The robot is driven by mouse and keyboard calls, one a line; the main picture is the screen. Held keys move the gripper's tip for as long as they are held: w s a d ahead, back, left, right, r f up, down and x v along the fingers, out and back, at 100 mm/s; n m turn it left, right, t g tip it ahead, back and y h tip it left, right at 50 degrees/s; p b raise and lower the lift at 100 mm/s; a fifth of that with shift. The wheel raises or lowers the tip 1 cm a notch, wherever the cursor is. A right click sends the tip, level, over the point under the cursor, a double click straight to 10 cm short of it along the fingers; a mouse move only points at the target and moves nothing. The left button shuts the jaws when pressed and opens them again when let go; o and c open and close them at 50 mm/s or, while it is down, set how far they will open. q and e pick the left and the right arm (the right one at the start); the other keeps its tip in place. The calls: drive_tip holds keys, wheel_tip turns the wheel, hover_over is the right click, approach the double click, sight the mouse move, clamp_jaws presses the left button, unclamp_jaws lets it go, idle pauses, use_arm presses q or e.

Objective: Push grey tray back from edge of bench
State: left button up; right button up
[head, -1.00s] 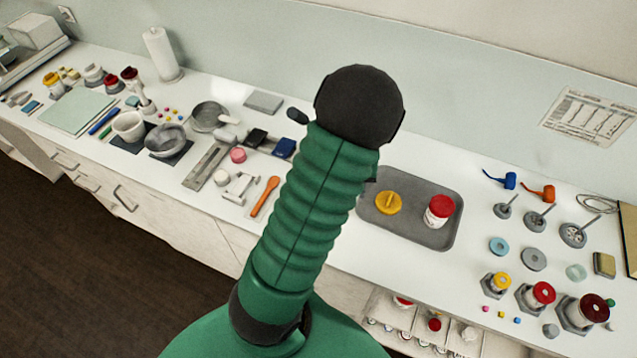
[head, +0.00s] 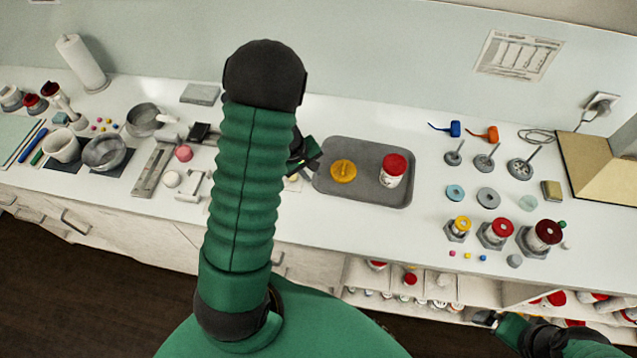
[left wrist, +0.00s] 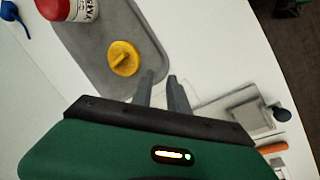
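The grey tray (head: 368,196) lies flat on the white bench and also shows in the left wrist view (left wrist: 88,48). It holds a yellow disc with a raised grip (head: 343,171) and a white jar with a red lid (head: 392,173). My left gripper (head: 316,158) is at the tray's left end in the head view. In the left wrist view its two fingers (left wrist: 162,76) are apart with nothing between them, the tips close by the tray's rim; contact is unclear. My right gripper (head: 486,319) is low, in front of the bench; its fingers are too small to read.
Right of the tray stand several hexagonal-based jars (head: 497,233), discs and upright rods. Left are a white clamp-like piece (head: 190,187), bowls and a paper roll (head: 82,62). White bench is bare behind the tray and in front of it. Shelves with jars lie below.

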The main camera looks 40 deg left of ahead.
sight(319, 186)
use_arm(q)
drive_tip(key=x, duration=0.6)
drive_tip(key=a+x, duration=0.1)
drive_tip(key=x, duration=0.2)
drive_tip(key=shift+d+f, duration=0.15)
drive_tip(key=shift+f, duration=0.1)
drive_tip(key=shift+d, duration=0.2)
drive_tip(key=c, duration=0.4)
drive_tip(key=shift+a, duration=0.15)
clamp_jaws()
